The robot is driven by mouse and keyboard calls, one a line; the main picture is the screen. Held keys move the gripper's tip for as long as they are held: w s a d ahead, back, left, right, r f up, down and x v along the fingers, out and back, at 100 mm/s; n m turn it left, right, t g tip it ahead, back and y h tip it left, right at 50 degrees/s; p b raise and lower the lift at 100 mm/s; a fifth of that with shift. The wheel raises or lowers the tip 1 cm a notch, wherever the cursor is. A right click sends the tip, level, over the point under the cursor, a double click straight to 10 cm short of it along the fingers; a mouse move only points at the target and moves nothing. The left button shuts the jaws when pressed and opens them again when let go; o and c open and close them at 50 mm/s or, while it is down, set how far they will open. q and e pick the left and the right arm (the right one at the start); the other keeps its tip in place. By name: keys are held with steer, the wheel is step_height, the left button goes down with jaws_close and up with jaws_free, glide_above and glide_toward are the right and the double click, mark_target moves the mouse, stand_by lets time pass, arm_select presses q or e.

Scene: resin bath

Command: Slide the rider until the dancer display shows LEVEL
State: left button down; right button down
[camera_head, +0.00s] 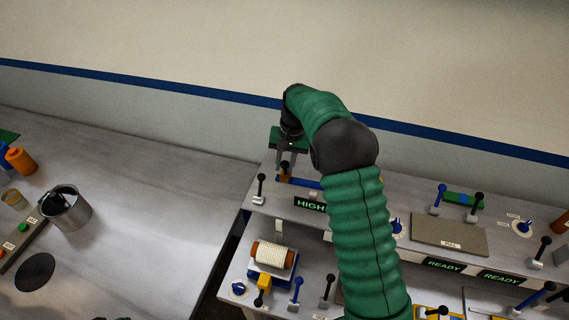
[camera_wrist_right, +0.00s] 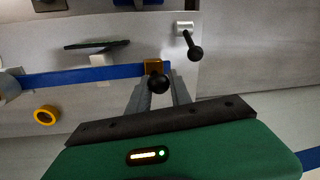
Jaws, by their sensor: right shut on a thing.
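The rider is a small orange-brown block with a black ball knob (camera_wrist_right: 153,70), on a blue rail (camera_wrist_right: 85,76). In the head view the rider (camera_head: 285,170) is at the left end of the blue rail (camera_head: 304,183), partly hidden by my gripper. My right gripper (camera_head: 287,163) reaches down over it; in the wrist view its two fingers (camera_wrist_right: 157,88) are shut on the rider at the knob. The dancer display (camera_head: 310,204) below the rail reads HIGH in green.
A black-knobbed lever (camera_head: 260,188) stands left of the rail, close to my gripper. A cream spool (camera_head: 273,256) and several levers sit on the lower shelf. A plate (camera_head: 450,235) and two READY displays (camera_head: 444,265) are at the right. The left table has a metal pot (camera_head: 66,210).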

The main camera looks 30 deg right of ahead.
steer(key=shift+s, duration=0.15)
steer(key=shift+s+d, duration=0.3)
steer(key=shift+s, duration=0.1)
steer(key=c, duration=1.2)
jaws_free()
steer(key=shift+r, duration=0.2)
steer(key=r, duration=0.5)
steer(key=d+r+b, duration=0.1)
steer(key=r, duration=0.5)
steer(key=s+r, duration=0.1)
steer(key=r, duration=0.4)
steer(key=shift+d+r+b, duration=0.15)
steer(key=shift+d+b, duration=0.15)
steer(key=shift+d, duration=0.05)
steer(key=shift+s, duration=0.1)
